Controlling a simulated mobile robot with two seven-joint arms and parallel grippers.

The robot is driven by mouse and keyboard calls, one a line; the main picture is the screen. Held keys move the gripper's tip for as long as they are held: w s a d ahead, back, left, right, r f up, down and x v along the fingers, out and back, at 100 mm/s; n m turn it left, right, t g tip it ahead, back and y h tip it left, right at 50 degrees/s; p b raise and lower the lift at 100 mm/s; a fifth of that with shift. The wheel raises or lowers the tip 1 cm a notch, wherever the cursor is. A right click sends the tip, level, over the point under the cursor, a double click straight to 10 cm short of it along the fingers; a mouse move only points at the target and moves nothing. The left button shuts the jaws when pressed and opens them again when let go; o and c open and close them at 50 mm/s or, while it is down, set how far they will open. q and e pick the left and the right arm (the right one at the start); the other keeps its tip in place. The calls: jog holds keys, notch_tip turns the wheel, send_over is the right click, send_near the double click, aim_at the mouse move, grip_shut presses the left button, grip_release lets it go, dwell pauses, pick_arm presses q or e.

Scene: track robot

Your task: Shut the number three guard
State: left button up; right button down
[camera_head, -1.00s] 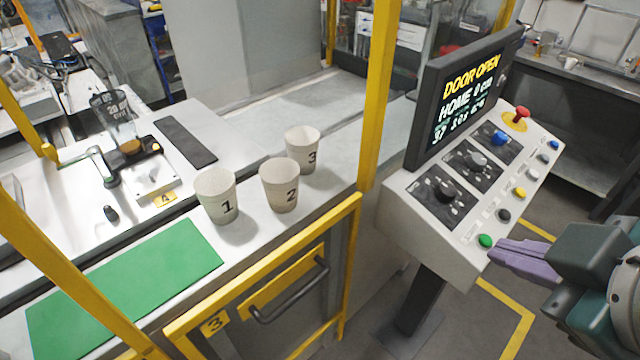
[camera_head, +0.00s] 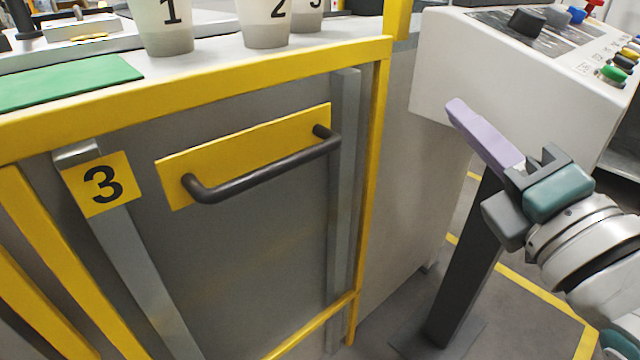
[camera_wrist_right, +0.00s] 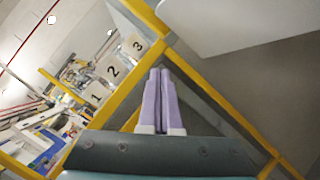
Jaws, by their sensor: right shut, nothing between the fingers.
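The number three guard (camera_head: 250,250) is a grey panel between upright grey rails, below a yellow top bar in the head view. A yellow square sign (camera_head: 99,184) with a black 3 is at its left. A dark bar handle (camera_head: 262,178) stands out from a yellow plate (camera_head: 245,143) on it. The space above the top bar, over the worktop, is uncovered. My right gripper (camera_head: 458,110) is shut and empty, right of the handle and apart from it, in front of the console. Its lilac fingers also show in the right wrist view (camera_wrist_right: 159,75). My left gripper is out of view.
Cups numbered 1 (camera_head: 166,28), 2 (camera_head: 264,22) and 3 (camera_head: 308,15) stand on the worktop behind the bar, near a green mat (camera_head: 65,82). The console (camera_head: 500,75) with its buttons and dark post (camera_head: 465,260) stands at the right. Floor shows between guard and post.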

jog(key=s+a+f+n+y+b, duration=0.1)
jog(key=a+f+n+y+b, duration=0.3)
jog(key=f+n+b, duration=0.5)
jog(key=s+a+f+n+y+b, duration=0.2)
jog(key=f+n+y+b, duration=0.5)
jog(key=f+b, duration=0.35)
pick_arm(q)
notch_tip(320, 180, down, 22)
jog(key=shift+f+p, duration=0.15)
jog(key=shift+p, duration=0.2)
pick_arm(e)
jog(key=w+a+r, duration=0.5)
jog(key=w+r, duration=0.2)
jog(key=r, duration=0.3)
jog(key=shift+w+r, duration=0.25)
jog(key=shift+r, duration=0.15)
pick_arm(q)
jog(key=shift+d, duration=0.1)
pick_arm(e)
jog(key=shift+a+r, duration=0.1)
